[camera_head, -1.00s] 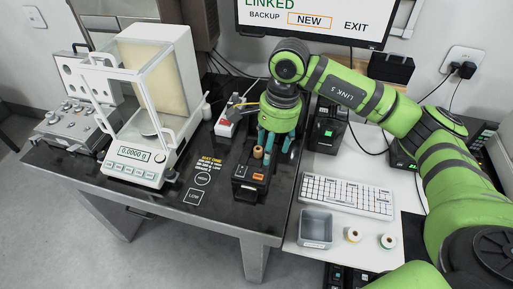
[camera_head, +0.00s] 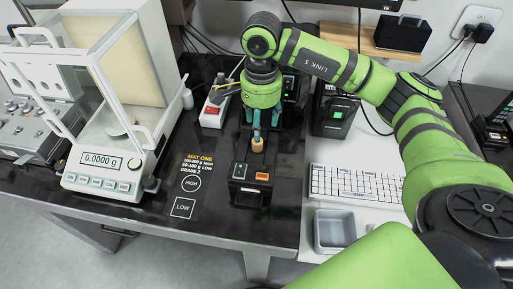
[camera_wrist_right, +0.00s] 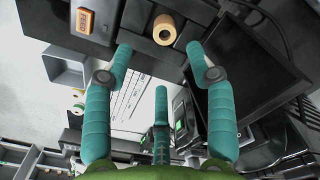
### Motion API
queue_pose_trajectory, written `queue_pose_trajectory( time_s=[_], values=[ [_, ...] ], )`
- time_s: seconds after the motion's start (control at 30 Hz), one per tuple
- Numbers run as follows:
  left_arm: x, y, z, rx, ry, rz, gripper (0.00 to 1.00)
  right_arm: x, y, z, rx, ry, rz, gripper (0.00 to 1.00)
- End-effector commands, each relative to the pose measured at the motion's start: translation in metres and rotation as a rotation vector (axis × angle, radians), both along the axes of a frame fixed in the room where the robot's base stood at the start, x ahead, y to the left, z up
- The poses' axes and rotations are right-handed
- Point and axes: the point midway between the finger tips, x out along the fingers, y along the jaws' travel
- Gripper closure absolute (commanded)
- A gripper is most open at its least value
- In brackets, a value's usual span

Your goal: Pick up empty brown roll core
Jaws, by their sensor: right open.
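The brown roll core (camera_head: 257,145) stands on the black label printer (camera_head: 249,194), at its back part, on the dark table. In the right wrist view the core (camera_wrist_right: 165,28) shows its round hollow end at the top, just beyond the fingertips. My right gripper (camera_head: 258,125) is open and empty, its teal fingers right behind and above the core. In the wrist view the spread fingers of the gripper (camera_wrist_right: 159,60) lie to either side of the core's line, with a gap to it. My left gripper is not in view.
A balance with glass shield (camera_head: 100,160) stands at left. A power strip (camera_head: 214,112) lies behind the printer. A keyboard (camera_head: 355,184) and grey bin (camera_head: 335,230) are on the white table at right. The mat area (camera_head: 197,225) left of the printer is clear.

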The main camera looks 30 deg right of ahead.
Motion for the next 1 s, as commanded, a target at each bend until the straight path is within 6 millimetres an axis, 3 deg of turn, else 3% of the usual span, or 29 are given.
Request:
queue_pose_trajectory(
  time_s=[0.3,0.5,0.77,0.93,1.0],
  values=[
    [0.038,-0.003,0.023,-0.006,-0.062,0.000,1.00,0.004,0.004,-0.035,0.000,0.007,0.000,0.44],
    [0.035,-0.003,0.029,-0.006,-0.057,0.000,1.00,0.006,0.005,-0.061,0.000,0.003,0.000,0.44],
    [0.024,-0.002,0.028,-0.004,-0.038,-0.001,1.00,0.007,0.005,-0.066,0.001,0.001,0.001,0.44],
    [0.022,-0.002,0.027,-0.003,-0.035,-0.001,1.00,0.007,0.005,-0.066,0.001,0.001,0.001,0.85],
    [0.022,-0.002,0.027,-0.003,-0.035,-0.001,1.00,0.007,0.005,-0.066,0.001,0.001,0.001,0.86]
  ],
)
